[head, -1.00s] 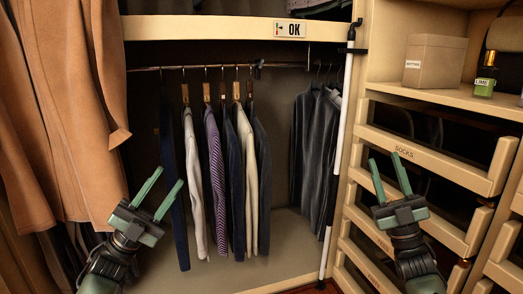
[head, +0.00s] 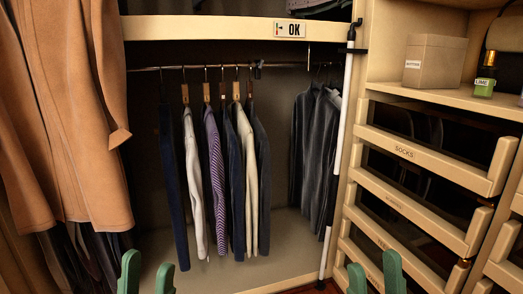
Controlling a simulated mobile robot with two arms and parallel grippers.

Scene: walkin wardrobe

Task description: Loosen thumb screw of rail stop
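The rail stop (head: 258,69) is a small dark piece on the hanging rail (head: 210,66), right of the spaced-out hangers. Its thumb screw is too small to make out. My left gripper (head: 147,275) is at the bottom left edge, with two green fingers apart and nothing between them. My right gripper (head: 375,277) is at the bottom right edge, fingers apart and empty. Both grippers are far below the rail and touch nothing that I can see.
Several garments (head: 222,180) hang left of the stop, and dark grey ones (head: 317,140) hang at the right. A white pole (head: 344,130) stands beside the drawers (head: 430,165). Brown coats (head: 70,120) fill the left.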

